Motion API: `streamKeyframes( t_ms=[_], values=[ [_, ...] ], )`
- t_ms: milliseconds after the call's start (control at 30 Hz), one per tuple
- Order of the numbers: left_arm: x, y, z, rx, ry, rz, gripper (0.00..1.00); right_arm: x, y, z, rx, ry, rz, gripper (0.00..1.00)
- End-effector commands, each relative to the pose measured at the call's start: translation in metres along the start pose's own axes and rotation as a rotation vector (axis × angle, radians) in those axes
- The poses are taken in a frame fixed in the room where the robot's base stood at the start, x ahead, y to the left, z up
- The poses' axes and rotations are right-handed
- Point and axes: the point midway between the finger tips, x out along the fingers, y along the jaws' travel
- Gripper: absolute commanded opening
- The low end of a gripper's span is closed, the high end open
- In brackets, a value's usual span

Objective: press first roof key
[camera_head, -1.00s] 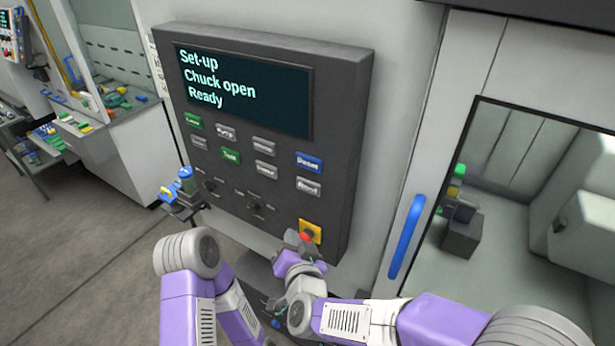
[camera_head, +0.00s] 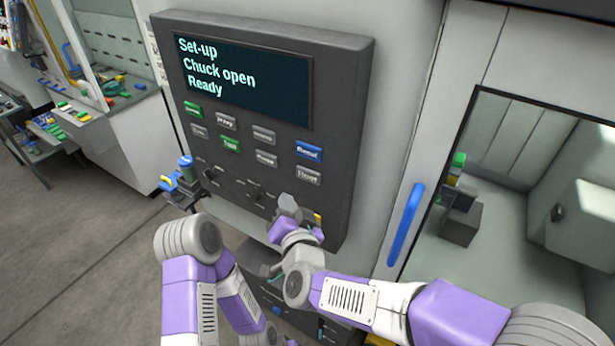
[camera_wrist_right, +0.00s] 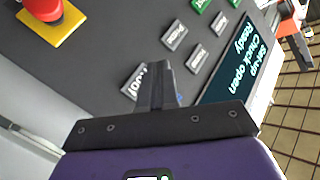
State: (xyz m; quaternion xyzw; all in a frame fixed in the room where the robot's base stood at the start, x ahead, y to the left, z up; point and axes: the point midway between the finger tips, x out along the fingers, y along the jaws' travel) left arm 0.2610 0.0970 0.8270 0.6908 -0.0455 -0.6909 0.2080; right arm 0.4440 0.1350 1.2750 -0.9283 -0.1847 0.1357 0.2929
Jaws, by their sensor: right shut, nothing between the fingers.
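The dark control panel (camera_head: 345,120) carries two rows of keys under a screen reading "Set-up, Chuck open, Ready". The grey key at the right end of the lower row (camera_head: 308,177) has a blurred label that may read "Roof". In the right wrist view that key (camera_wrist_right: 132,83) is partly hidden behind my fingers. My right gripper (camera_head: 289,204) is shut and empty, in front of the panel just below that key. In the right wrist view its fingertips (camera_wrist_right: 155,70) point at the panel beside the key; I cannot tell whether they touch. My left gripper is out of sight.
A red stop button on a yellow plate (camera_wrist_right: 62,28) is close by; my right gripper mostly hides it in the head view. A blue key (camera_head: 309,150) sits above the grey one. A blue door handle (camera_head: 406,225) stands to the right. A blue-and-yellow device (camera_head: 180,180) juts out at left.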

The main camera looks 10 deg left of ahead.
Motion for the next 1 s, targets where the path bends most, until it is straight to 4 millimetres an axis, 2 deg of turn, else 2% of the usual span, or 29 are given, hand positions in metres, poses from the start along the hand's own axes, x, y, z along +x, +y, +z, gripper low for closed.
streamKeyframes(
  t_ms=[200, 400, 1000],
  values=[
    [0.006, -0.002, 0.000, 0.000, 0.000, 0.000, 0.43, 0.022, 0.017, -0.015, 0.000, 0.001, 0.001, 0.00],
    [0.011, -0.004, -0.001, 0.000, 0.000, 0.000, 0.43, 0.035, 0.026, -0.024, 0.000, 0.001, 0.001, 0.00],
    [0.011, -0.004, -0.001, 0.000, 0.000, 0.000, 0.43, 0.038, 0.028, -0.028, 0.000, -0.001, 0.000, 0.00]
  ],
)
